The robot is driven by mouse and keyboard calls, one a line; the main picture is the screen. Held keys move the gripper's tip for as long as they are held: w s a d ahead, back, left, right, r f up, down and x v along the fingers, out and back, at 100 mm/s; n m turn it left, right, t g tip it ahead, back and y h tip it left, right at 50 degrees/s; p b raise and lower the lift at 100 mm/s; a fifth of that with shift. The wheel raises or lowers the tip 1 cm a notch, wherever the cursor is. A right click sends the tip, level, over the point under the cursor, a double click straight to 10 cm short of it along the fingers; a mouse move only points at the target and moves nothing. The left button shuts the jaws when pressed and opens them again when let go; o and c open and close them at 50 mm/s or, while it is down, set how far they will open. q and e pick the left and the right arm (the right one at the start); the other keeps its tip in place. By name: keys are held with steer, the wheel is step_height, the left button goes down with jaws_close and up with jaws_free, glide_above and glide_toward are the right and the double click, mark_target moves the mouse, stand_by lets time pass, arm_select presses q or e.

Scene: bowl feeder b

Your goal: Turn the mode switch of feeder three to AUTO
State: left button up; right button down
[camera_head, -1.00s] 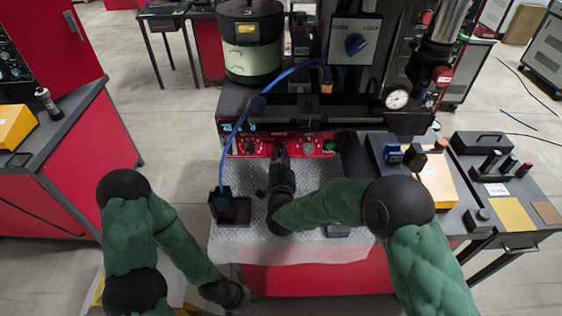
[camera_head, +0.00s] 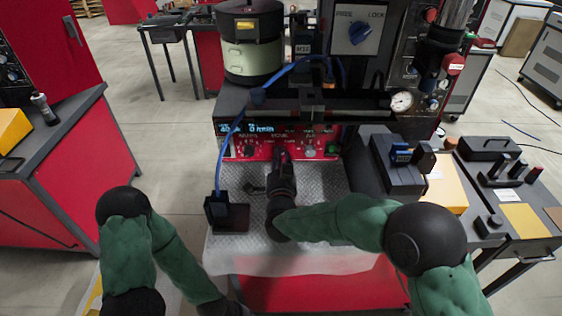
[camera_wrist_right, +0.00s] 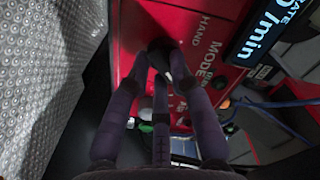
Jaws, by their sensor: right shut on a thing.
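The red control panel (camera_head: 262,147) of the feeder faces me below the machine body. My right gripper (camera_head: 282,157) reaches its middle from the front and hides the switch there in the head view. In the right wrist view, the fingers of my right gripper (camera_wrist_right: 160,68) are shut on the black mode switch (camera_wrist_right: 158,46). White lettering beside it reads HAND and MODE, and other labels are partly hidden by a finger. The exact pointing direction of the switch cannot be told. My left gripper (camera_head: 232,308) is low at the bottom edge, partly cut off.
A lit display (camera_head: 248,127) sits above the panel. A blue cable runs down to a black block (camera_head: 228,216) on the textured metal plate (camera_head: 325,182), left of my right gripper. A grey box (camera_head: 396,172) stands right.

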stand_by(0.3)
steer(key=c, duration=1.1)
jaws_free()
steer(key=s, duration=1.2)
